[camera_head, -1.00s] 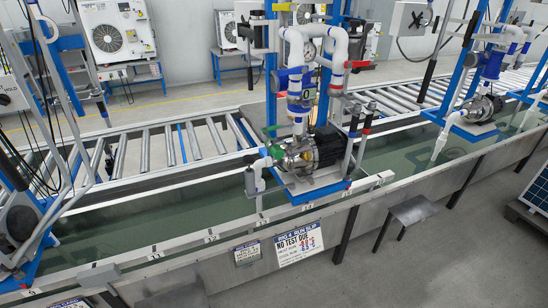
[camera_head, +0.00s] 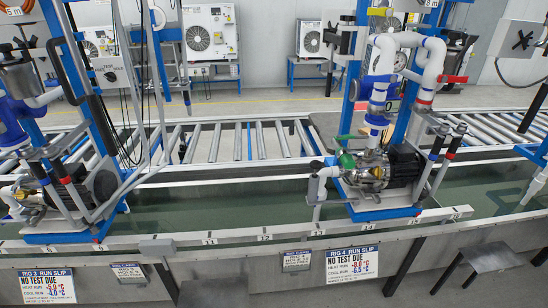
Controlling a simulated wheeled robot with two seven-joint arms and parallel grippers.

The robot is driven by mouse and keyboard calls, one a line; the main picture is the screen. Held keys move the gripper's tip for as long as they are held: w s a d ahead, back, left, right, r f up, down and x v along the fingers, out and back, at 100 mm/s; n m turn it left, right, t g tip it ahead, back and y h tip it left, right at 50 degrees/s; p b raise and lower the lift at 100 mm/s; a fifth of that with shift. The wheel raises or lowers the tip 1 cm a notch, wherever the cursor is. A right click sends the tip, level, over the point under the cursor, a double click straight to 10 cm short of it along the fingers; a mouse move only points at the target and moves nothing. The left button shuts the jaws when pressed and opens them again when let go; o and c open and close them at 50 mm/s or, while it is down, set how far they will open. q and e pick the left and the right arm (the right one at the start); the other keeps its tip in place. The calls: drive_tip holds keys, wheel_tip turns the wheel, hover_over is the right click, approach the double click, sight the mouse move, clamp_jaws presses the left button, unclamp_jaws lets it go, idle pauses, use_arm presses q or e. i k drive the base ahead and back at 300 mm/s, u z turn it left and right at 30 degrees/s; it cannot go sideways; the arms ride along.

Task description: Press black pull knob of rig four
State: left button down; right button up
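Rig four stands right of centre in the head view, with its pump (camera_head: 385,170) on a blue-edged base over the water trough. White pipes (camera_head: 430,60), a blue valve body, a green lever (camera_head: 347,160) and a red handle (camera_head: 448,78) belong to it. Its run slip (camera_head: 352,263) hangs on the trough front and reads "RIG 4 RUN SLIP, NO TEST DUE". I cannot make out for certain which part is the black pull knob. A grey box (camera_head: 524,38) with a black cross-shaped handle is at the upper right; I cannot tell which rig it serves. Neither gripper is in view.
Rig three's pump (camera_head: 90,190) and its slip (camera_head: 47,286) are on the left. The trough's front rim (camera_head: 225,236) runs across the foreground. A grey stool (camera_head: 490,257) stands at the lower right. A roller conveyor (camera_head: 285,140) lies behind the trough.

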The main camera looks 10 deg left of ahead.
sight(315, 164)
drive_tip(key=u, duration=0.2)
drive_tip(key=i, duration=0.45)
drive_tip(key=z, duration=1.5)
